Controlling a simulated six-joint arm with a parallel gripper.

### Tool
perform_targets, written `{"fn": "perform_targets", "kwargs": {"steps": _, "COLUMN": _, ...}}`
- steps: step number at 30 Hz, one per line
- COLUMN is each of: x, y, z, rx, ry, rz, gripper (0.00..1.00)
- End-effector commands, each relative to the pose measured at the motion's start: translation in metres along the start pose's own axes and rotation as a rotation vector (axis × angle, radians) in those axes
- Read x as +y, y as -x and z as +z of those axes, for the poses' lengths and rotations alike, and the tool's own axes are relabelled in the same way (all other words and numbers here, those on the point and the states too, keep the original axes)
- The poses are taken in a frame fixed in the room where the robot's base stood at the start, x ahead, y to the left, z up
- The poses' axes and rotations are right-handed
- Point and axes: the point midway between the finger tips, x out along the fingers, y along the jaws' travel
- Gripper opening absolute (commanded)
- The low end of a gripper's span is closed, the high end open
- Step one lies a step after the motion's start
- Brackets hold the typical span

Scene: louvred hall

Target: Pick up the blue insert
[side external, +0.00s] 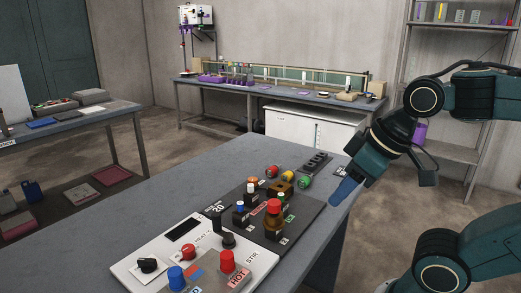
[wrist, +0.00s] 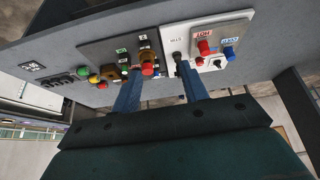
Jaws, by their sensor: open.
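A small piece with a blue top (side external: 240,206) stands upright on the black board (side external: 306,212), left of a larger brown bottle with a red cap (side external: 274,207); it is the blue piece on that board.
A white panel (side external: 130,264) with red, blue and black knobs fills the near end of the table. Green, yellow and red round pieces (side external: 304,182) and a black holed rack (side external: 316,162) lie behind the board. The table is bare at left.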

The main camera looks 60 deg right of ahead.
Motion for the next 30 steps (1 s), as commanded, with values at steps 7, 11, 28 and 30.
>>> {"fn": "perform_targets", "kwargs": {"steps": 7, "x": -0.007, "y": -0.001, "z": -0.033, "rx": -0.048, "ry": 0.141, "rz": -0.043, "gripper": 0.44}}
{"fn": "perform_targets", "kwargs": {"steps": 11, "x": -0.011, "y": -0.005, "z": -0.057, "rx": -0.080, "ry": 0.252, "rz": -0.081, "gripper": 0.44}}
{"fn": "perform_targets", "kwargs": {"steps": 28, "x": -0.005, "y": -0.053, "z": -0.155, "rx": -0.169, "ry": 0.755, "rz": -0.292, "gripper": 0.44}}
{"fn": "perform_targets", "kwargs": {"steps": 30, "x": -0.002, "y": -0.062, "z": -0.165, "rx": -0.174, "ry": 0.815, "rz": -0.321, "gripper": 0.44}}
